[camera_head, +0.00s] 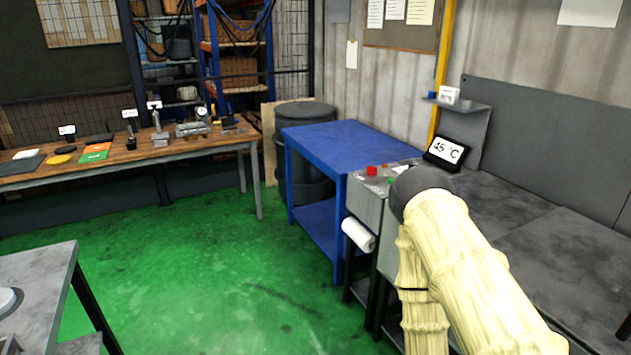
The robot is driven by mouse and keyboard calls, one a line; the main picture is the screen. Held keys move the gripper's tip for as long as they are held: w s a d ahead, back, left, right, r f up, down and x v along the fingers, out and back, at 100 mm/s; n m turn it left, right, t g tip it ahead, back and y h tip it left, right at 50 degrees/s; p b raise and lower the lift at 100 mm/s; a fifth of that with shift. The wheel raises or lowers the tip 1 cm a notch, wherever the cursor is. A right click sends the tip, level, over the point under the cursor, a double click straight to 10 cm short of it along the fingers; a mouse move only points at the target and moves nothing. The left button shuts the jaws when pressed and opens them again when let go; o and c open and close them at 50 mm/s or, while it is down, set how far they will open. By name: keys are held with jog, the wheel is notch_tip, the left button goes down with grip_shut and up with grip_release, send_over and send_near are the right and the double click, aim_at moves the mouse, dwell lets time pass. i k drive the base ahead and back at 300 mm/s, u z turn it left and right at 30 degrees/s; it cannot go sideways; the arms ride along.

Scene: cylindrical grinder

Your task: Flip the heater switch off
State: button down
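The heater switch cannot be made out for certain. A grey control box (365,205) stands right of the blue table. Its sloped top carries a red button or knob (371,170) and a small green one (391,181). Part of this top is hidden behind my arm (470,265), which reaches up from the lower right and ends in a dark grey joint over the box.
A blue table (345,143) with a bare top stands left of the box. A white paper roll (358,235) hangs on the box's front. Dark grey worktops (500,205) lie right. A wooden bench (180,150) with tools stands back left. The green floor (210,260) between is clear.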

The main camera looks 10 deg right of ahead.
aim_at(372, 171)
jog(key=u, duration=0.15)
jog(key=k, duration=0.4)
jog(key=u, duration=0.55)
jog(key=i, duration=1.1)
jog(key=z, duration=0.35)
jog(key=i, duration=1.1)
jog(key=z, duration=0.8)
